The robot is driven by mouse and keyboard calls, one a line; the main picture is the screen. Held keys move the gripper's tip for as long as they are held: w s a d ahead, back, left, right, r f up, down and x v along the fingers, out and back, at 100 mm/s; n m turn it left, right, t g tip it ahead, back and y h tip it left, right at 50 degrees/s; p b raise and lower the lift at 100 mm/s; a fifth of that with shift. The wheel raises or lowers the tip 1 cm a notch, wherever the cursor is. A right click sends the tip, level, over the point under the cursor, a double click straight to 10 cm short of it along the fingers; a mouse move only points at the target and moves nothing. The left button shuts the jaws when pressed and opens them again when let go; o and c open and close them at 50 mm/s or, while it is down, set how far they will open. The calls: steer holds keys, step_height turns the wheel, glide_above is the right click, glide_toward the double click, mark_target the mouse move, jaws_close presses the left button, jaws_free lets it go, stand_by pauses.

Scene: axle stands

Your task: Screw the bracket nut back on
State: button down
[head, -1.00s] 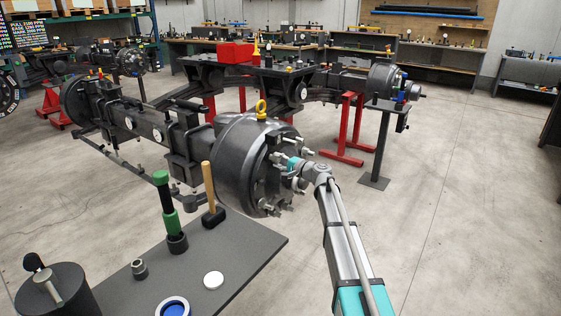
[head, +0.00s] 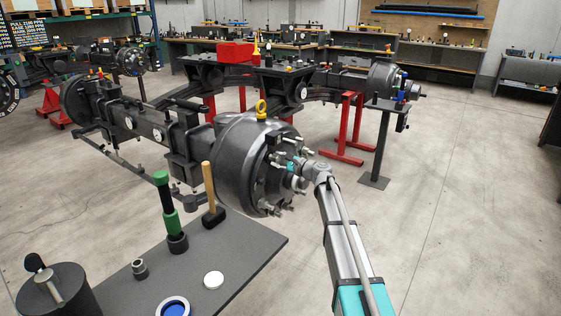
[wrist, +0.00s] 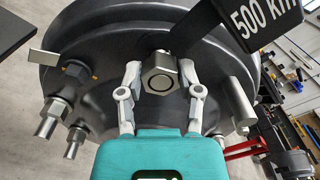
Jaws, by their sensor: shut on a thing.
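The bracket nut (wrist: 160,78) is a silver hex nut between the two fingers of my gripper (wrist: 158,80) in the wrist view. The fingers are shut on its sides. The nut faces the drum end at the foot of a dark bracket (wrist: 195,28), which carries a plate (wrist: 264,18) marked "500 km". How far the nut sits on its thread is hidden. In the head view my gripper (head: 290,170) is at the end face of the wheel hub drum (head: 236,165); the nut cannot be made out there.
Several wheel studs (wrist: 47,118) stick out around the gripper. The axle rests on red stands (head: 350,130). A grey bench (head: 235,255) in front holds a mallet (head: 209,190), a green-handled tool (head: 167,205) and small parts.

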steer(key=m, duration=0.3)
steer(key=shift+c, duration=1)
jaws_free()
steer(key=shift+d, duration=0.1)
steer(key=v, duration=1.1)
steer(key=shift+s+d, duration=0.3)
